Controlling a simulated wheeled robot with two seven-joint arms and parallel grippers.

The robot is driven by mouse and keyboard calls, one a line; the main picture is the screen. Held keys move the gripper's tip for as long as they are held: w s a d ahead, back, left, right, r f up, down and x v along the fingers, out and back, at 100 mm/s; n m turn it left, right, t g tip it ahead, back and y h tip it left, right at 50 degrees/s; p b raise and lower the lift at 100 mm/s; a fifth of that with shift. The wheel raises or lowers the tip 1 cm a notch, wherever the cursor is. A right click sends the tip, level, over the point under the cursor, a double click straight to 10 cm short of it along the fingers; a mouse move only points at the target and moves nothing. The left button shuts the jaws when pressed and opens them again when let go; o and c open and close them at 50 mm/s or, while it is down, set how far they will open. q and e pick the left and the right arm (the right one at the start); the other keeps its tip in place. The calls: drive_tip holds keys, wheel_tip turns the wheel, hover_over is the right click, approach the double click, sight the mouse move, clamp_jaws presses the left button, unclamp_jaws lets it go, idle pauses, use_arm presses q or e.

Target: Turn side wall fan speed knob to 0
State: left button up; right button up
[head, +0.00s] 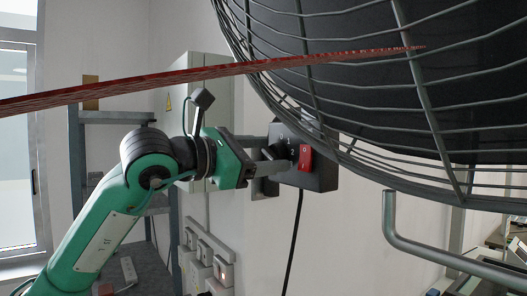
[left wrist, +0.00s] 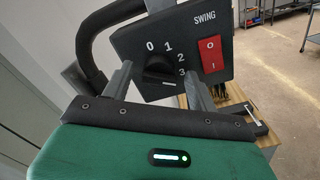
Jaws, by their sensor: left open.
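The fan's black control box (head: 318,172) sits under the fan cage in the head view. In the left wrist view the box (left wrist: 135,42) carries the numbers 0, 1, 2 and 3 around a dark round speed knob (left wrist: 158,68). I cannot tell clearly which number the knob points to. My left gripper (head: 272,160) is at the front of the box. In the left wrist view its fingers (left wrist: 158,88) are spread, one on either side below the knob, with nothing gripped. Whether they touch the knob is unclear. My right gripper is not in view.
A red rocker switch (left wrist: 211,53), marked SWING above, is beside the knob. The large wire fan cage (head: 415,80) hangs close above the box, with a red ribbon (head: 180,78) stretching left. A black cable (head: 292,240) hangs below. Wall sockets (head: 208,255) are behind.

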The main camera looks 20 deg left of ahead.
use_arm(q)
drive_tip(key=c, duration=1)
drive_tip(key=shift+f+n+b, duration=0.1)
drive_tip(key=shift+n+b, duration=0.3)
drive_tip(key=shift+b, duration=0.3)
drive_tip(key=n+b, duration=0.8)
drive_tip(key=b, duration=0.1)
drive_tip(key=shift+a+b, duration=0.15)
drive_tip(key=shift+b, duration=0.15)
drive_tip(key=n+b, duration=0.5)
drive_tip(key=n, duration=0.1)
drive_tip(key=shift+w+a+n, duration=0.1)
drive_tip(key=shift+n, duration=0.2)
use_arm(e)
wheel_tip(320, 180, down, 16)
use_arm(q)
drive_tip(key=shift+n+b, duration=0.35)
drive_tip(key=shift+n, duration=0.05)
drive_tip(key=n+b, duration=0.3)
drive_tip(key=n, duration=0.1)
drive_tip(key=shift+n+b, duration=1.1)
drive_tip(key=shift+n, duration=0.8)
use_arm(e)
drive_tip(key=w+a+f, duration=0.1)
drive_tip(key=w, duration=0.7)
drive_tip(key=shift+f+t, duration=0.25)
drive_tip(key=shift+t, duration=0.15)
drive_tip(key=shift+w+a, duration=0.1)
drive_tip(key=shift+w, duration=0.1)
